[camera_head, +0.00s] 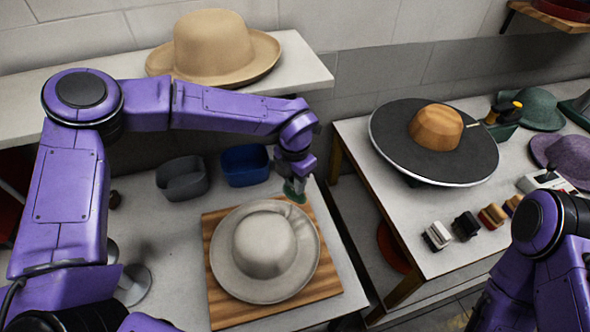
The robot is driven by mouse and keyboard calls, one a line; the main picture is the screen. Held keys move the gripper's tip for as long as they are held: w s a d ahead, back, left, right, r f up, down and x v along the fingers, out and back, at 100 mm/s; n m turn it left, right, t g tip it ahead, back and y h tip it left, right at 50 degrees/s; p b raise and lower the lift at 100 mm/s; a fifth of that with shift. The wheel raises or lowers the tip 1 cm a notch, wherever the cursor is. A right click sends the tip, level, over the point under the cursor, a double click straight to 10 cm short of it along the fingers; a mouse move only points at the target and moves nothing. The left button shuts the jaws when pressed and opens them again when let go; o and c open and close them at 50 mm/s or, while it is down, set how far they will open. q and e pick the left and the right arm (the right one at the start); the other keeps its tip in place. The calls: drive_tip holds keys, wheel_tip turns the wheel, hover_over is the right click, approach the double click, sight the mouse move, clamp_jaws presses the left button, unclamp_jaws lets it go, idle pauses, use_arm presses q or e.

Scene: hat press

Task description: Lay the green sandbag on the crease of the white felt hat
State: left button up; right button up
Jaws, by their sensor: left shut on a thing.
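The white felt hat (262,246) sits brim down on a wooden board (228,316) on the near table, its crown up. The green sandbag (294,193) shows as a small patch at the far right edge of the hat's brim. My left gripper (297,182) is shut on the sandbag, beyond the crown from my viewpoint. The gripper hides part of the bag, and I cannot tell whether the bag touches the brim or board. My right arm comes in at the lower right; its gripper is out of view.
A grey bin (182,182) and a blue bin (245,165) stand behind the board. A tan hat (213,50) rests on the back shelf. The right table holds a dark disc (470,150) with a wooden crown block (436,127), brushes and other hats. A gap separates the tables.

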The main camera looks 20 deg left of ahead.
use_arm(q)
drive_tip(key=shift+f+b, duration=0.5)
drive_tip(key=shift+f, duration=0.1)
drive_tip(key=shift+f+b, duration=4.15)
drive_tip(key=shift+f, duration=1.4)
drive_tip(key=shift+f, duration=0.35)
drive_tip(key=o, duration=1)
drive_tip(key=shift+r, duration=0.1)
drive_tip(key=shift+r+p, duration=4.15)
drive_tip(key=shift+r, duration=0.75)
